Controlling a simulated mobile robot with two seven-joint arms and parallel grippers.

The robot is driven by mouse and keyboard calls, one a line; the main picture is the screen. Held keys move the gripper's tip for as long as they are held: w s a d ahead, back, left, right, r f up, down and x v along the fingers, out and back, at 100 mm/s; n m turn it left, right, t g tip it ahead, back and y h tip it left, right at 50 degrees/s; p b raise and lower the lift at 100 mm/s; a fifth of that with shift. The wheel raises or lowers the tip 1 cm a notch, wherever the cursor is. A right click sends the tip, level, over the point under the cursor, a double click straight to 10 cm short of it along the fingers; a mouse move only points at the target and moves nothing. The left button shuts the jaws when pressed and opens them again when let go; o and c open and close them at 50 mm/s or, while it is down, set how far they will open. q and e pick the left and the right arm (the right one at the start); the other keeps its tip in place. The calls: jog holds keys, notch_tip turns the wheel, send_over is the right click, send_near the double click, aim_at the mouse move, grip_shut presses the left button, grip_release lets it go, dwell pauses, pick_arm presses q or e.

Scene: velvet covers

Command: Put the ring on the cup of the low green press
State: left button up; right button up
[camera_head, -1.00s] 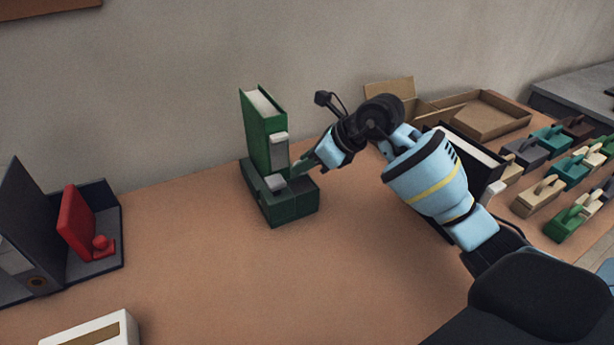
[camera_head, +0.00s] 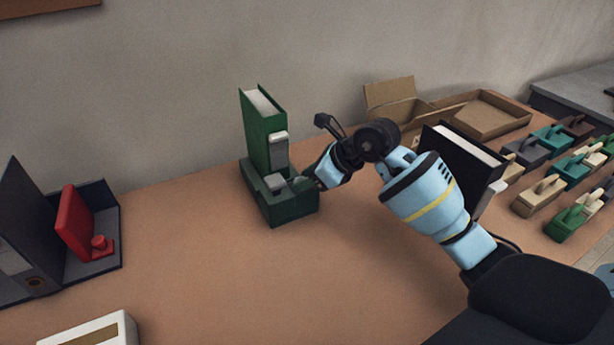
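A dark green press stands on the table left of centre in the head view. It has a low, blocky base (camera_head: 291,210) and a tall green, book-like upright (camera_head: 262,132) behind it. A light grey piece (camera_head: 278,148) is on the upright's front, and a small pale block (camera_head: 274,182) sits on top of the base. My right gripper (camera_head: 308,180) is at the right side of the base's top, very close to it. Its fingertips are small and partly hidden, so I cannot tell its opening. I cannot make out a ring or a cup. My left gripper is out of view.
A dark holder with a red upright piece (camera_head: 74,222) stands at the left. A black-covered book (camera_head: 462,150) stands behind my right arm. Cardboard trays (camera_head: 489,113) and several coloured blocks (camera_head: 541,196) are at the right. The table front centre (camera_head: 250,290) is clear.

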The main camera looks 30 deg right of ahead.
jog(key=shift+r, duration=0.15)
jog(key=shift+s+d+r, duration=0.1)
jog(key=shift+r, duration=0.2)
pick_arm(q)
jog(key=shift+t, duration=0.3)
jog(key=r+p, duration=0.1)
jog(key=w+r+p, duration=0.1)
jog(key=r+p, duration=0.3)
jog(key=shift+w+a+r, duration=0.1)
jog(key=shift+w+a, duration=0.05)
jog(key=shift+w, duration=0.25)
pick_arm(e)
jog(key=v, duration=1.1)
jog(key=shift+s, duration=0.25)
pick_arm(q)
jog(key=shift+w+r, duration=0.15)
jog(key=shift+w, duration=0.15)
pick_arm(e)
jog(key=shift+d, duration=0.1)
